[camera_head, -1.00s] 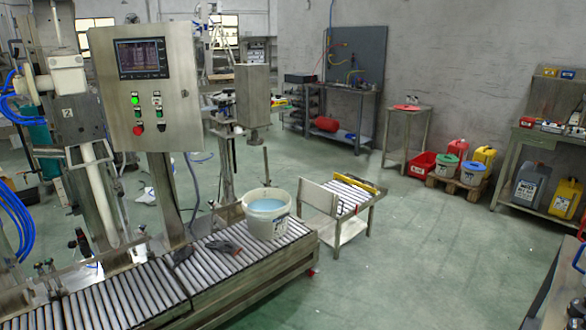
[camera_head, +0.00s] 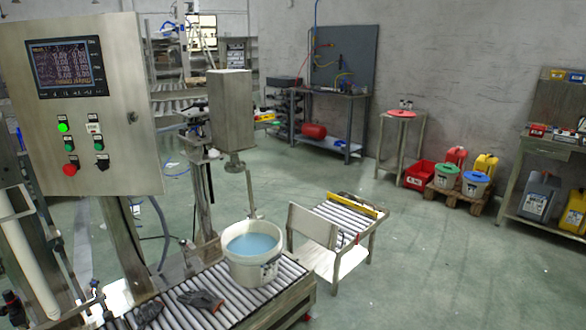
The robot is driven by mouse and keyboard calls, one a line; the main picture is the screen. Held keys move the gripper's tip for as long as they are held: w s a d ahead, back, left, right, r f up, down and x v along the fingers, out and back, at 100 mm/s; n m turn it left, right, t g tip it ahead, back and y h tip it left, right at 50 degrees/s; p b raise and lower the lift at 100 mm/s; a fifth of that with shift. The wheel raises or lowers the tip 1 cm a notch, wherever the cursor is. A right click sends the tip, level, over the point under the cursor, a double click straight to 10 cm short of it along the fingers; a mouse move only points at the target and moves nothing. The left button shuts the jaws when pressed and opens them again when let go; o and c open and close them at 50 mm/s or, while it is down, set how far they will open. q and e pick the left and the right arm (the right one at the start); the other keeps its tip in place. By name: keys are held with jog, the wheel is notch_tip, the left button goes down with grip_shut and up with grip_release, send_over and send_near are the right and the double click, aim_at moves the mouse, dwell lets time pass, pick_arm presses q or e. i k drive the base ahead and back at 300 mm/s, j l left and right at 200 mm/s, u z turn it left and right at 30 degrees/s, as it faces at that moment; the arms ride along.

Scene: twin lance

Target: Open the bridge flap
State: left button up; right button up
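A small roller table (camera_head: 341,222) stands in the middle of the view, beyond the end of the main roller conveyor (camera_head: 292,293). An upright steel plate (camera_head: 308,229) is at its near left end and looks like the bridge flap. It stands up rather than lying flat. A floor gap separates the small table from the conveyor. A yellow bar (camera_head: 352,205) lies along the table's far side. Neither of my grippers is in view.
A white bucket of blue liquid (camera_head: 253,268) stands near the conveyor's end, with a grey glove (camera_head: 201,300) beside it. A control panel (camera_head: 85,105) fills the upper left. Green floor (camera_head: 420,270) is clear to the right.

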aim_at(325, 232)
jog(key=i+l+z, duration=0.1)
jog(key=i+z, duration=0.55)
jog(key=i+j+z, duration=0.1)
jog(key=i+z, duration=0.25)
jog(key=i+l, duration=0.15)
jog(key=i, duration=0.65)
